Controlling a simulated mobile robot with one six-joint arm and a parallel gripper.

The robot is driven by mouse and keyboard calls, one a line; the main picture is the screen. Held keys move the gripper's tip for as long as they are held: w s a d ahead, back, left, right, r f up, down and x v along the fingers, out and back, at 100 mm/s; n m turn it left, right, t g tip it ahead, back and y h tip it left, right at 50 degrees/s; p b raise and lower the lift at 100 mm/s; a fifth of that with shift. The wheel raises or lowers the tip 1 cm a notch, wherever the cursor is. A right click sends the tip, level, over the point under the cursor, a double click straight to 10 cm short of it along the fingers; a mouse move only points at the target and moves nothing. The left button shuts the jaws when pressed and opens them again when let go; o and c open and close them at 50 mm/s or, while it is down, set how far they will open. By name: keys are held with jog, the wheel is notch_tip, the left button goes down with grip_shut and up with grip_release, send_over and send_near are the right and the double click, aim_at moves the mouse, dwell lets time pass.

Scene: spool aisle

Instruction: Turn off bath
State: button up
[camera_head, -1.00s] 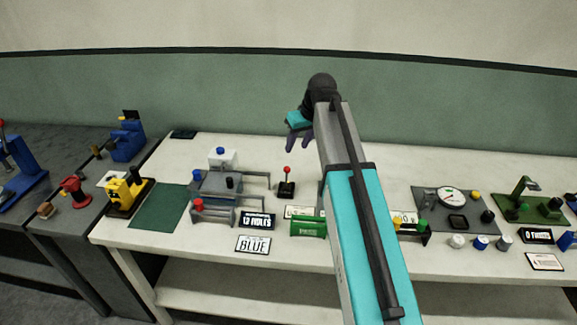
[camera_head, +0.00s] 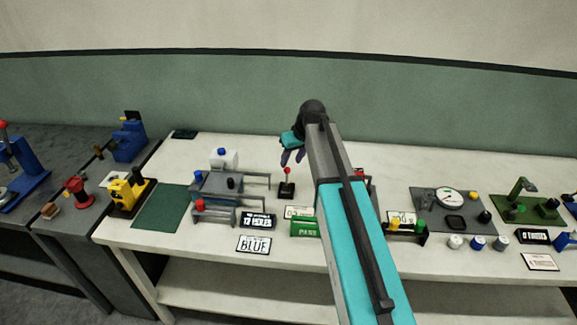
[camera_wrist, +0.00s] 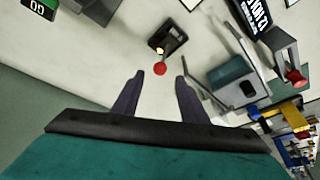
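A small lever with a red ball knob stands on a black base (camera_head: 286,190) on the white bench. In the wrist view the red knob (camera_wrist: 160,69) shows just beyond and between my fingertips, with its black base (camera_wrist: 168,36) behind. My gripper (camera_head: 290,158) is above the lever in the head view. In the wrist view my gripper (camera_wrist: 158,78) is open and empty, its two dark fingers apart. A blue-grey tank-like box (camera_head: 217,184), possibly the bath, sits left of the lever; it also shows in the wrist view (camera_wrist: 238,82). No label on the lever is visible.
A gauge panel (camera_head: 453,208) is at right. The bench behind the lever is clear.

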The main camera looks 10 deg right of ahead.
aim_at(288, 168)
jog(key=shift+p+x, duration=0.65)
jog(key=shift+x, duration=2.05)
grip_shut()
